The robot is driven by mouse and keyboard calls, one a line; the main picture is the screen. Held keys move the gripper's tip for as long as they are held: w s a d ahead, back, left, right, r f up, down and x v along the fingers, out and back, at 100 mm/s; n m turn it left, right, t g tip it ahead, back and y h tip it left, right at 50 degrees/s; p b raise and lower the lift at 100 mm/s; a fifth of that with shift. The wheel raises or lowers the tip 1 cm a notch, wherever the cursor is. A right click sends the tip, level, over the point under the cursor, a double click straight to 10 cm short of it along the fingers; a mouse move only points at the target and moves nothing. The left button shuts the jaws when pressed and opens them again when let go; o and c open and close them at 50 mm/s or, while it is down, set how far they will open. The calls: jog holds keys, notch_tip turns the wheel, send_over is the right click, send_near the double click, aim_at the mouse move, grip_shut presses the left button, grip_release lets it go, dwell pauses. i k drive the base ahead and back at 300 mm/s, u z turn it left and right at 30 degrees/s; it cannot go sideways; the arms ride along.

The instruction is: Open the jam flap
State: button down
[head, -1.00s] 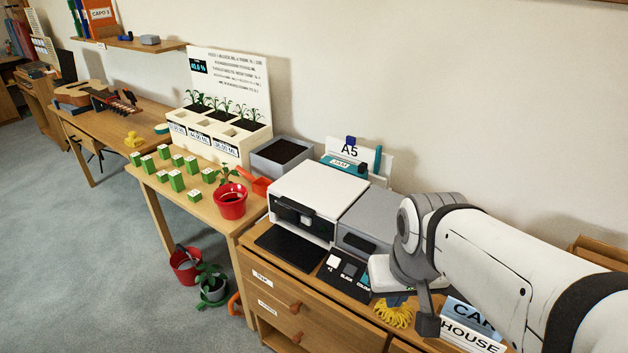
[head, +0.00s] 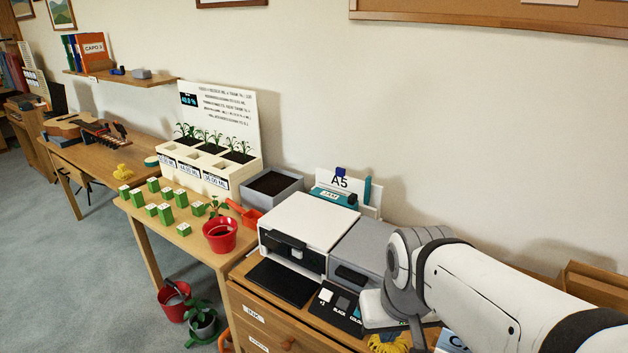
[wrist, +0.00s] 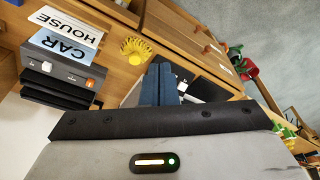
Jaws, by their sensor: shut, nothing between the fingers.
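The white printer (head: 312,217) stands on the wooden cabinet in the head view, with a black front panel (head: 287,247) and a black tray (head: 282,283) before it. A grey unit (head: 366,243) with a dark handle-like bar (head: 351,275) adjoins it on the right. No part is labelled as the jam flap, so I cannot tell which one it is. My gripper (wrist: 158,84) shows in the wrist view as two blue fingers, shut and empty, above the cabinet top. In the head view my arm hides the fingers, right of the printer.
A button panel (head: 336,304) lies in front of the grey unit. A yellow coiled thing (wrist: 136,50), CAR and HOUSE cards (wrist: 66,32) and a grey switch box (wrist: 62,72) are near my gripper. A red pot (head: 220,236) and green-sided blocks stand on the left table.

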aim_at(351, 202)
jog(key=z, duration=2.35)
jog(key=k, duration=1.15)
jog(key=u, duration=1.65)
jog(key=i, duration=0.95)
jog(key=u, duration=0.05)
